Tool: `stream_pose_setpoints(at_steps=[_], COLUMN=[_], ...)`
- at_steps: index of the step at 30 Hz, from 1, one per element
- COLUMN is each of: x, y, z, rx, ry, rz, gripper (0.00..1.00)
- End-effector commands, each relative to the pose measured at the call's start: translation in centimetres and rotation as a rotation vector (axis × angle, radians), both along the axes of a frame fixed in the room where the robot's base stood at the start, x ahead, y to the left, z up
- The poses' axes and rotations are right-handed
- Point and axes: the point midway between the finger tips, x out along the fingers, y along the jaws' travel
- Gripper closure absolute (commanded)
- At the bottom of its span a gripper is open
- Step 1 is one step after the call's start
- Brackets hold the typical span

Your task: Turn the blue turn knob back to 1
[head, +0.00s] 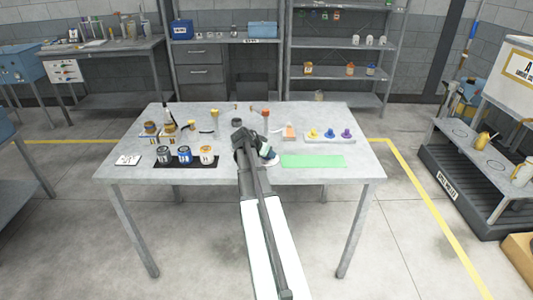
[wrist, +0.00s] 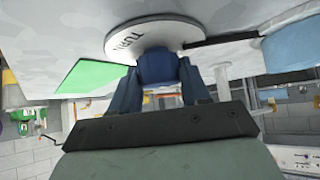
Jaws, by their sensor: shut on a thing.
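The knob is hidden there behind my arm. The numbers on the dial and the knob's pointing direction cannot be read.
A green mat (head: 313,161) lies close to the right of the dial. A pale tray (head: 345,140) with coloured pieces is behind it. A black tray (head: 165,163) with cans is to the left. The table's front right is clear.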

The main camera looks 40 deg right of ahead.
Motion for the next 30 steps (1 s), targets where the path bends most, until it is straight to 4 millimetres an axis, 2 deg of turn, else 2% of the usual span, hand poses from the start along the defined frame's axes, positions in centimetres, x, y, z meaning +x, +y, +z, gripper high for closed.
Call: stream_pose_setpoints(at_steps=[30], x=[-0.12], y=[-0.62], z=[0.13], rx=[-0.005], ry=[-0.004], rz=[0.868], gripper=[0.85])
